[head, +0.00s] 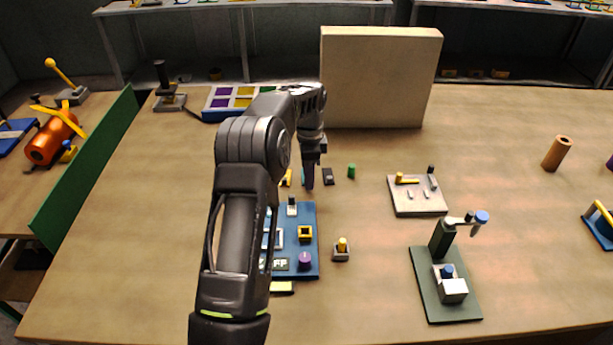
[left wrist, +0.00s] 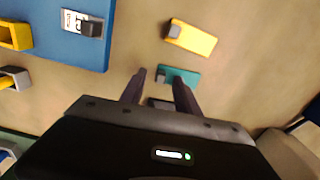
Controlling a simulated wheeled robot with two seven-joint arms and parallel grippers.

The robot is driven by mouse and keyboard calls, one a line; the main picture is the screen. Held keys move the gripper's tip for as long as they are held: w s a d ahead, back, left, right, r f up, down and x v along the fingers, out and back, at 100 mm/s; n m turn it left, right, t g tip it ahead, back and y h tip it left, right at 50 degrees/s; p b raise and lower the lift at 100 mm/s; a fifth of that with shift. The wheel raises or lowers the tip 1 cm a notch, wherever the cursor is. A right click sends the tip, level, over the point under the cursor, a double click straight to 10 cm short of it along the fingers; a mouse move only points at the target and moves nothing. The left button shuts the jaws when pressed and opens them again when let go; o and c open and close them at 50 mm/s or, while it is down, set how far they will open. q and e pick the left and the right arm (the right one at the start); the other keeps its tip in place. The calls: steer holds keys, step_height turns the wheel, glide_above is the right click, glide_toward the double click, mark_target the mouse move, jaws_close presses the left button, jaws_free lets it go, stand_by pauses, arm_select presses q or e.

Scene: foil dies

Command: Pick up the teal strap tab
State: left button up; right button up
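The teal strap tab (left wrist: 180,74) lies flat on the table in the left wrist view, with a darker square end at its left. In the head view only a sliver of it (head: 303,178) shows beside my left fingers. My left gripper (head: 309,184) points down at the table there. In the left wrist view its two fingers (left wrist: 159,77) are apart and nothing is held between them. The right fingertip overlaps the tab's lower edge in the picture; I cannot tell if it touches. My right gripper is not in view.
A yellow tab (left wrist: 194,38) lies beside the teal one. A blue board (head: 308,262) with several fittings is nearer me. A black block (head: 328,176) and a green cylinder (head: 351,171) stand right of my gripper. A large beige box (head: 378,78) stands behind.

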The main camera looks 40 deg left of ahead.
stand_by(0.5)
arm_select(q)
jaws_close()
stand_by(0.4)
